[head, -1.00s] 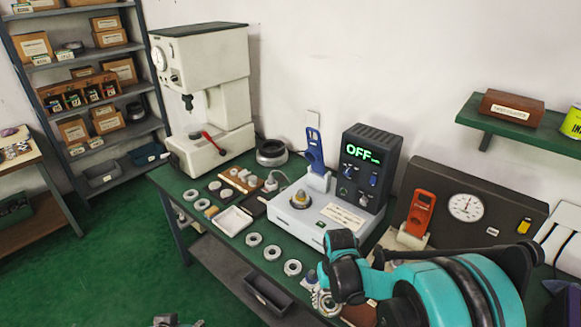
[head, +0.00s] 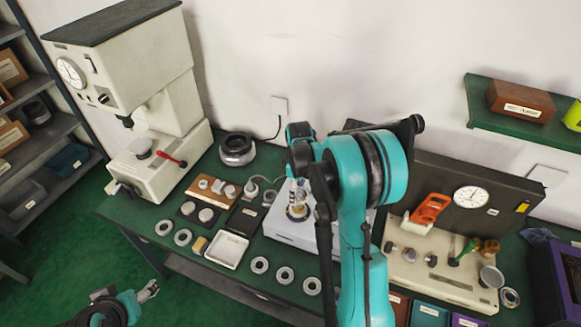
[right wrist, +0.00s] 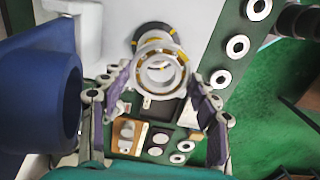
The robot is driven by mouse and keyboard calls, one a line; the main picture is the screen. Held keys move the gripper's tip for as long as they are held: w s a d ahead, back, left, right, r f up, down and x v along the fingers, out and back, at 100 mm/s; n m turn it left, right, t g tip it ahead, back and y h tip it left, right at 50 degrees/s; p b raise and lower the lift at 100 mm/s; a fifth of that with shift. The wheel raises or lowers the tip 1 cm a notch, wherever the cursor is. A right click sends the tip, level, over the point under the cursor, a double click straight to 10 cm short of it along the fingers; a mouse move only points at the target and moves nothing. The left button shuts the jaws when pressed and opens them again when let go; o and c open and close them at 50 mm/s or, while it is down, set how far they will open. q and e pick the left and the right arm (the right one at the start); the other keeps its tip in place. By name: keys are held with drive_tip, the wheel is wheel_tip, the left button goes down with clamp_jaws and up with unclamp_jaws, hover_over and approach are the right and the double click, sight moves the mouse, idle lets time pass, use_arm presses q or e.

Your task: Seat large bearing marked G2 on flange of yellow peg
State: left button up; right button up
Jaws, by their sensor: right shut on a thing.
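My right gripper (head: 298,188) is above the white heater-like unit (head: 284,233), over its yellow and dark round fitting (head: 297,211). In the right wrist view its purple-padded fingers (right wrist: 158,100) are shut on a pale metal bearing (right wrist: 181,74) with a gold-coloured cage. Beyond the bearing a dark and yellow round flange (right wrist: 153,28) shows; whether the two touch I cannot tell. The peg itself is largely hidden, and no G2 mark is readable. My left gripper (head: 149,290) is low at the left, off the table; its jaw state is unclear.
Loose rings (head: 284,275) line the table's front edge. A white tray (head: 228,250), a wooden block with small parts (head: 213,189) and a large dark-rimmed ring (head: 237,150) lie left of the unit. A cream press (head: 150,95) stands behind. A gauge panel (head: 470,199) is at right.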

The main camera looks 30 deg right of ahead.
drive_tip(key=shift+w+d+r, duration=0.25)
drive_tip(key=shift+w, duration=0.05)
drive_tip(key=shift+w+f, duration=0.1)
drive_tip(key=shift+f, duration=0.05)
drive_tip(key=shift+f+b, duration=0.45)
drive_tip(key=shift+f, duration=0.05)
drive_tip(key=shift+f+b, duration=0.5)
drive_tip(key=shift+f, duration=0.6)
drive_tip(key=shift+b, duration=0.35)
drive_tip(key=shift+f+b, duration=1.65)
drive_tip(key=shift+f, duration=0.25)
drive_tip(key=o, duration=1.5)
